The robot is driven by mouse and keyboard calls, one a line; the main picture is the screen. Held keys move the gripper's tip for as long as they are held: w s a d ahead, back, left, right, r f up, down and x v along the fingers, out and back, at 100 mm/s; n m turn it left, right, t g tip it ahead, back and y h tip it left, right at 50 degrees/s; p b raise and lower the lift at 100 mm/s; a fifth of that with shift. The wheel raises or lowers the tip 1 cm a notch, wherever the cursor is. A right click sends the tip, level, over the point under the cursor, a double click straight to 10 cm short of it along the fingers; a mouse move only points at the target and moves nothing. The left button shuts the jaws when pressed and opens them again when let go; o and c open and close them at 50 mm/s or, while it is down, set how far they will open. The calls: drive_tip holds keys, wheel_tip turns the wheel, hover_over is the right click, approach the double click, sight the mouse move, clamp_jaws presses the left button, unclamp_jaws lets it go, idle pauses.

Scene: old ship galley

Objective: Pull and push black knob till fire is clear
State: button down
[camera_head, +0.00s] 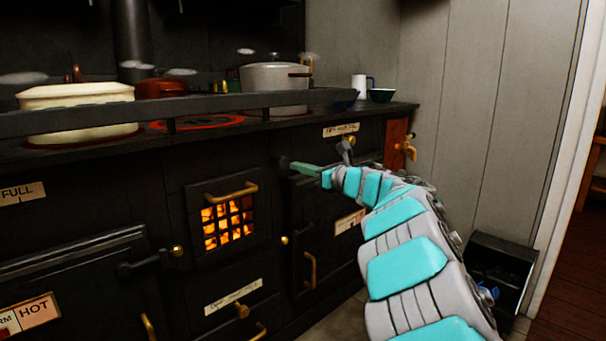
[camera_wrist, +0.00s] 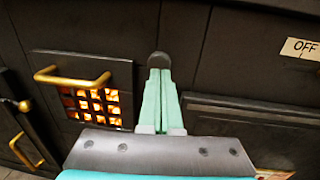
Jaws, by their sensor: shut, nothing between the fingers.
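The black knob (camera_head: 284,162) is on the dark stove front, up and right of the fire grate. It also shows in the wrist view as a dark round end (camera_wrist: 158,59). My gripper (camera_head: 293,166) is shut, with its green fingers side by side in the wrist view (camera_wrist: 160,73). The fingertips are at the knob, touching or nearly touching it, with nothing between them. The fire (camera_head: 229,224) glows orange behind a barred grate on the stove front, and it also shows in the wrist view (camera_wrist: 92,105).
A cream pot (camera_head: 75,100), a red pot (camera_head: 162,88) and a grey pot (camera_head: 273,84) stand on the stove top behind a dark rail (camera_head: 225,102). Brass handles (camera_head: 237,192) stick out from the stove front. A black bin (camera_head: 500,272) stands at the right.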

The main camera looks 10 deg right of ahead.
drive_tip(key=v, duration=1.1)
drive_tip(key=shift+d, duration=0.2)
drive_tip(key=shift+f, duration=0.1)
